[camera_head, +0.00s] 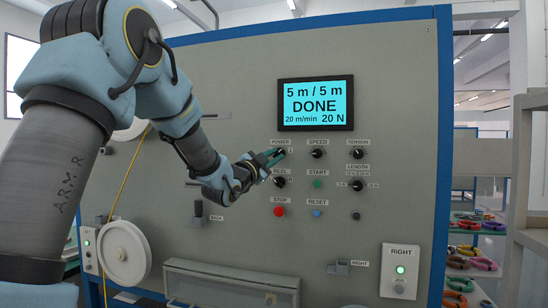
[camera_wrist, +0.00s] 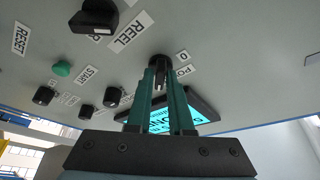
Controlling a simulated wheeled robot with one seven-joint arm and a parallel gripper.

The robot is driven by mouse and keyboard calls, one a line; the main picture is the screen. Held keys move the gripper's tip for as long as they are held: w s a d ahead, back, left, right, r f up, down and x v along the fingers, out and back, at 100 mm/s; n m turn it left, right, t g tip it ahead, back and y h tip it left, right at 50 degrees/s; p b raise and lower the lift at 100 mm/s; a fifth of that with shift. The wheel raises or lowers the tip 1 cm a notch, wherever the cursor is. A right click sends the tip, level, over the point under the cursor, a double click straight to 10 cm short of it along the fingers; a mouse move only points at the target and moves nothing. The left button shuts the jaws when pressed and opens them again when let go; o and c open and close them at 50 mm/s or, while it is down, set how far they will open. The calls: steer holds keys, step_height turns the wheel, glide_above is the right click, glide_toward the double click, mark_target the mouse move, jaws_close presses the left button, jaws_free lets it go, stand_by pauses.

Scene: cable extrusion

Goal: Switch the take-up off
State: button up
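The grey control panel (camera_head: 240,90) carries a row of labelled knobs under a lit screen (camera_head: 315,103) reading "5 m / 5 m DONE, 20 m/min 20 N". My gripper (camera_head: 274,156) is at the black POWER knob (camera_head: 281,152), at the left end of the top row. In the wrist view, the green fingers of my gripper (camera_wrist: 160,78) stand on both sides of the POWER knob (camera_wrist: 160,60), closed around its grip. The fingers cover part of the knob, so its pointer is hard to read. A "0" mark shows beside it.
The REEL knob (camera_head: 279,182) is just below my gripper; it shows large in the wrist view (camera_wrist: 95,17). Nearby are the green START (camera_head: 318,184), red STOP (camera_head: 279,211) and blue RESET (camera_head: 317,213) buttons. A lit RIGHT box (camera_head: 400,270) is lower right. A white reel (camera_head: 124,254) is lower left.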

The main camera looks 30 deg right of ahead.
jaws_close()
steer(key=shift+f+b, duration=0.1)
steer(key=shift+b, duration=0.3)
steer(key=n+t+y+b, duration=0.2)
steer(key=n+y+b, duration=0.1)
steer(key=n+b, duration=0.3)
steer(key=n+t+y+b, duration=0.2)
steer(key=n+b, duration=0.4)
steer(key=n, duration=0.4)
steer(key=s+d+n+t+y+b, duration=0.1)
steer(key=n+t+y+b, duration=0.2)
steer(key=n+b, duration=0.3)
steer(key=shift+n+t+y, duration=0.3)
steer(key=shift+n+t, duration=0.1)
steer(key=shift+n, duration=1.4)
